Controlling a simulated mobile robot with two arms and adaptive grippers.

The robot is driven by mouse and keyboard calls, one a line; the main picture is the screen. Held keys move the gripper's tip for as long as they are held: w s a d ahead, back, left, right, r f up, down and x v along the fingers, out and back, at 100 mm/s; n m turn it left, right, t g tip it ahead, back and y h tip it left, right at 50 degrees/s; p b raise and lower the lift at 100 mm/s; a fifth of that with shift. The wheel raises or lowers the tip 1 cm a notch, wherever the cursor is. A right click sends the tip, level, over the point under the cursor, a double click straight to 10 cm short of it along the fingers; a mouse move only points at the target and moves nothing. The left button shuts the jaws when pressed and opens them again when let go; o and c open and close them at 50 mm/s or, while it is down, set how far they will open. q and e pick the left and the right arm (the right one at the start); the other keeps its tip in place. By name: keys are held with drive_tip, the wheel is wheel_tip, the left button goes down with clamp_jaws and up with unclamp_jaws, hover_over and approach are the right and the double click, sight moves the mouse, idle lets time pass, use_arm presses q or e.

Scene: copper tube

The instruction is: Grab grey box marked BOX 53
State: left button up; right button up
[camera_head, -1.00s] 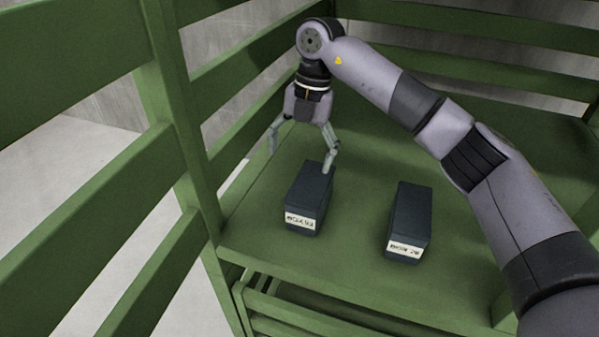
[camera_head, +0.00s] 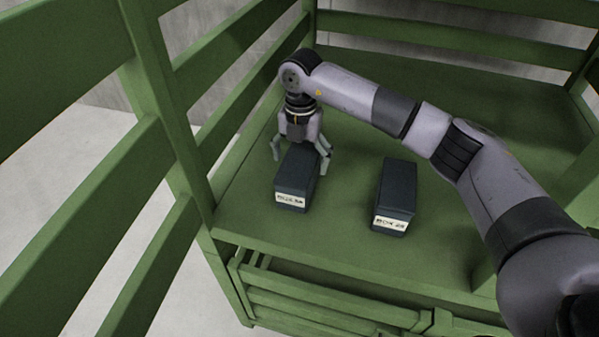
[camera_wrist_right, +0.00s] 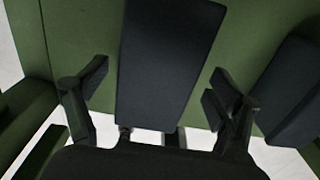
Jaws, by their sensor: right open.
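Two dark grey boxes stand on the green shelf (camera_head: 335,225). The left box (camera_head: 298,172) has a white label that seems to read BOX 5 with an unclear last digit. My right gripper (camera_head: 300,160) is open above its far part, with fingers on both sides. In the right wrist view the box (camera_wrist_right: 167,65) lies between the two open fingers (camera_wrist_right: 160,90), with gaps on both sides. The right box (camera_head: 396,190), labelled like BOX 25, stands apart from the gripper; it also shows in the right wrist view (camera_wrist_right: 300,95). My left gripper is not in view.
Green slatted rails (camera_head: 165,150) enclose the shelf at the left and back. A slatted green front (camera_head: 330,305) lies below the shelf edge. Shelf space between the two boxes and behind them is free.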

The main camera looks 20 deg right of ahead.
wheel_tip(320, 180, down, 4)
drive_tip(key=shift+a+r+p, duration=0.1)
drive_tip(key=shift+a+p, duration=0.05)
drive_tip(key=shift+p, duration=0.85)
drive_tip(key=shift+f, duration=0.55)
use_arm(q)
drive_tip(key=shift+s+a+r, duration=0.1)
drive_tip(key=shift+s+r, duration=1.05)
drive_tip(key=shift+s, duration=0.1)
use_arm(e)
drive_tip(key=shift+c, duration=0.5)
drive_tip(key=c, duration=0.5)
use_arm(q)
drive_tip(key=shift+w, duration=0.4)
use_arm(e)
drive_tip(key=shift+r, duration=0.1)
drive_tip(key=c, duration=1.1)
